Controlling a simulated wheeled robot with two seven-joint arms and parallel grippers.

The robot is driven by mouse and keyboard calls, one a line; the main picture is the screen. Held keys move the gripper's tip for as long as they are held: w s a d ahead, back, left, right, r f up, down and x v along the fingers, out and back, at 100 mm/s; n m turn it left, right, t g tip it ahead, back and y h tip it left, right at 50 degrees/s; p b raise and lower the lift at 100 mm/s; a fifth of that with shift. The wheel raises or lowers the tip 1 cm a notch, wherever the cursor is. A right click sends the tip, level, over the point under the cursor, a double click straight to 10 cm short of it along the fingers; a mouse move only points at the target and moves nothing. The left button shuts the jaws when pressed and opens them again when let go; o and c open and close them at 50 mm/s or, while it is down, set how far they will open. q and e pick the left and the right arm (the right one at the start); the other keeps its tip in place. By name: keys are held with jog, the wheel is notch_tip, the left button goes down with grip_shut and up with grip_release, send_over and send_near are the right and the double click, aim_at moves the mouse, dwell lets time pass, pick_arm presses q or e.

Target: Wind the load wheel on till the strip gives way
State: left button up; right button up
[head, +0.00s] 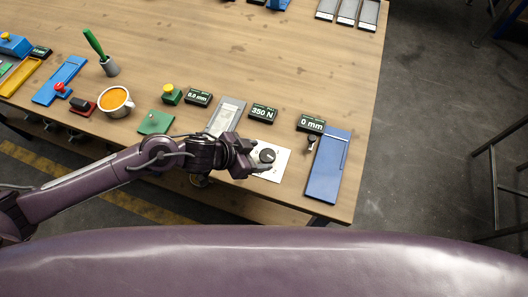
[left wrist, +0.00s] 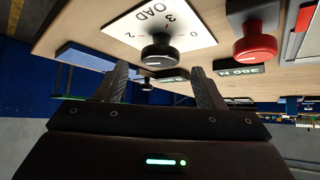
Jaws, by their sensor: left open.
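The load wheel is a black knob (head: 267,155) on a white dial plate (head: 272,174) near the table's front edge. In the left wrist view the knob (left wrist: 158,52) shows a white mark, and its plate (left wrist: 120,32) reads LOAD with numbers. My left gripper (head: 262,159) is open at the knob; in the wrist view its fingers (left wrist: 160,73) stand apart on either side of it, with no clear contact. The load display (head: 263,113) reads 350 N. A grey fixture (head: 228,113) stands left of it; I cannot tell the strip's state. My right gripper is out of view.
A display (head: 311,123) reading 0 mm stands by a blue plate (head: 328,165) to the right. A red knob (left wrist: 255,46) shows in the wrist view. A green block (head: 171,95), another display (head: 198,97) and an orange-filled cup (head: 115,101) stand left. The table's middle is clear.

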aim_at(267, 155)
pick_arm(q)
jog(key=shift+x, duration=1.6)
jog(key=shift+c, duration=0.4)
jog(key=c, duration=0.9)
jog(key=shift+o, duration=0.2)
jog(key=shift+r, duration=0.1)
